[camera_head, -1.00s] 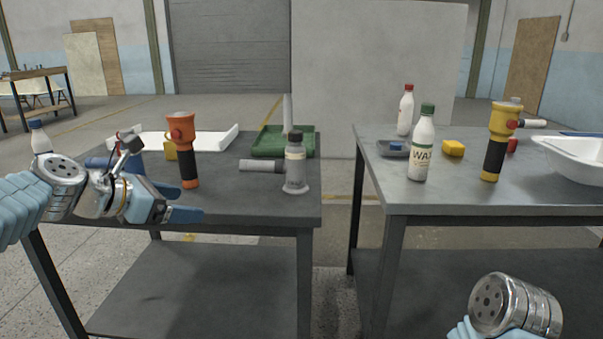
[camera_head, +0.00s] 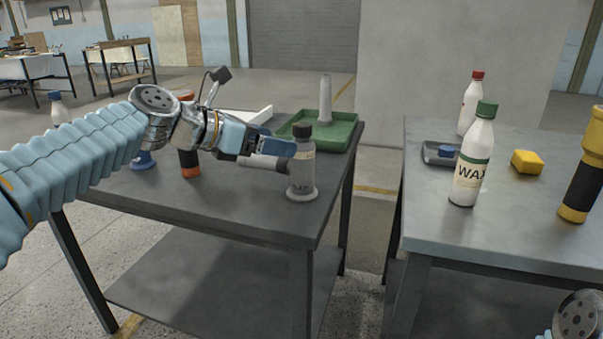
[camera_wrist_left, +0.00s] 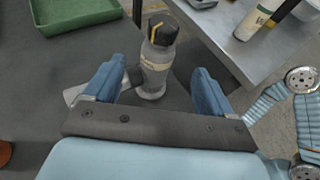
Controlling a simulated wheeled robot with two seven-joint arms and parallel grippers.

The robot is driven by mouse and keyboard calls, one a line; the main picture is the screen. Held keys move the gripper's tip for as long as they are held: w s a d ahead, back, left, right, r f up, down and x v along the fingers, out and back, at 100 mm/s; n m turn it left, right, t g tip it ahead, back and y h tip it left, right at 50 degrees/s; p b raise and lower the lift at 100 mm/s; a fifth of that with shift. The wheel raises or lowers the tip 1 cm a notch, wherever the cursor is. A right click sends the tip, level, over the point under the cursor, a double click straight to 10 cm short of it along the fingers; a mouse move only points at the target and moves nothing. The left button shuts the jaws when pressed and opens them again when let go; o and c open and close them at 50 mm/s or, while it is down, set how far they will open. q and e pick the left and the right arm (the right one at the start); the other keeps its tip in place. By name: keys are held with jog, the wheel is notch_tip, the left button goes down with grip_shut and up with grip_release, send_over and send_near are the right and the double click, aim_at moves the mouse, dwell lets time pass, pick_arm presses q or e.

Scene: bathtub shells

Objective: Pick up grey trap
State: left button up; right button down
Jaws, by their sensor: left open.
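The grey trap (camera_head: 303,172), a bottle-shaped body with a black cap and a grey side pipe, stands upright on the left table near its right front corner. My left gripper (camera_head: 281,146) is open just left of its upper part, partly covering the side pipe. In the left wrist view the trap (camera_wrist_left: 154,72) shows ahead, between the two spread blue fingers (camera_wrist_left: 159,66). I cannot tell whether a finger touches it. My right gripper is out of view; only part of my right arm shows at the lower right.
A green tray (camera_head: 335,132) with an upright grey tube (camera_head: 325,98) stands behind the trap. An orange and black tool (camera_head: 189,162) is partly hidden by my left arm. The right table (camera_head: 500,220) holds a wax bottle (camera_head: 472,163) and a yellow block (camera_head: 527,162), across a gap.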

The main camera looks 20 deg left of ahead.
aim_at(304, 148)
pick_arm(q)
jog(key=x, duration=0.9)
jog(key=shift+a+f, duration=0.2)
jog(key=shift+c, duration=0.3)
grip_shut()
jog(key=shift+r, duration=0.1)
